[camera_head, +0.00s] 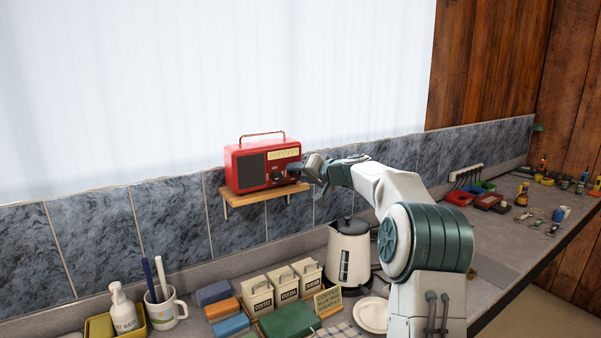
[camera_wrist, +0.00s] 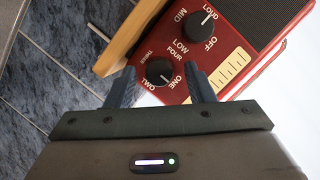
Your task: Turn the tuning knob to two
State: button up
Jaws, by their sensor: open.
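The red radio (camera_head: 252,170) stands on a small wooden shelf against the tiles; it also shows in the wrist view (camera_wrist: 238,52). Its dark tuning knob (camera_wrist: 160,70) has the labels ONE, TWO, THREE and FOUR around it, and its white mark appears to point toward ONE. My gripper (camera_wrist: 161,77) is open, with one finger on each side of this knob; I cannot tell whether they touch it. In the head view, my gripper (camera_head: 303,171) is at the radio's right front. A second knob (camera_wrist: 201,24), labelled OFF, LOW, MID and LOUD, has its mark toward LOUD.
The wooden shelf (camera_head: 262,198) lies just beneath the radio. A kettle (camera_head: 347,255) stands on the counter beneath my arm. Labelled canisters (camera_head: 283,286), a mug (camera_head: 166,310) and a plate (camera_head: 371,314) are in front. Tools and small bins (camera_head: 461,198) lie at the right.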

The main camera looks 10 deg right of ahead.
jog(key=c, duration=1)
jog(key=shift+f+b, duration=0.1)
jog(key=shift+b, duration=0.25)
jog(key=shift+d+f+m+y+b, duration=0.2)
jog(key=shift+m+y+b, duration=0.3)
jog(key=shift+m+b, duration=0.4)
jog(key=m+y+b, duration=0.1)
jog(key=m+b, duration=0.1)
jog(key=m+t+y+b, duration=0.1)
jog(key=m+b, duration=0.2)
jog(key=shift+f, duration=0.2)
jog(key=m+b, duration=0.2)
jog(key=m+t+y+b, duration=0.1)
jog(key=m+b, duration=0.1)
jog(key=m, duration=0.1)
jog(key=shift+f+t, duration=0.15)
jog(key=shift+t, duration=0.15)
jog(key=shift+m+t+b, duration=0.7)
jog(key=shift+m+b, duration=0.7)
jog(key=shift+m, duration=0.8)
